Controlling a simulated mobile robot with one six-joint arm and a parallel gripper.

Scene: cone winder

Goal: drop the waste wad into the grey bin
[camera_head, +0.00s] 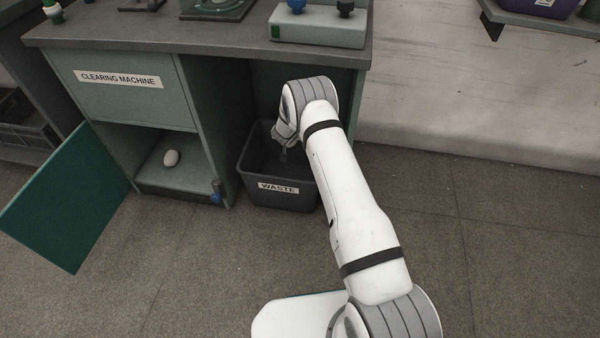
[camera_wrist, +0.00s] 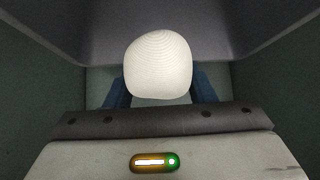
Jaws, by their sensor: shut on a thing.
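The waste wad (camera_wrist: 158,66) is a rounded, cream, finely ribbed lump in the wrist view. My gripper (camera_wrist: 160,92) is shut on it, with a blue finger on each side. In the head view my gripper (camera_head: 285,152) points down inside the opening of the grey bin (camera_head: 262,198), which is labelled WASTE. The wad cannot be made out there. Grey walls (camera_wrist: 90,45), seemingly the bin's, surround the wad in the wrist view.
The bin stands in an open bay under the bench top (camera_head: 200,42). The floor at right is clear.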

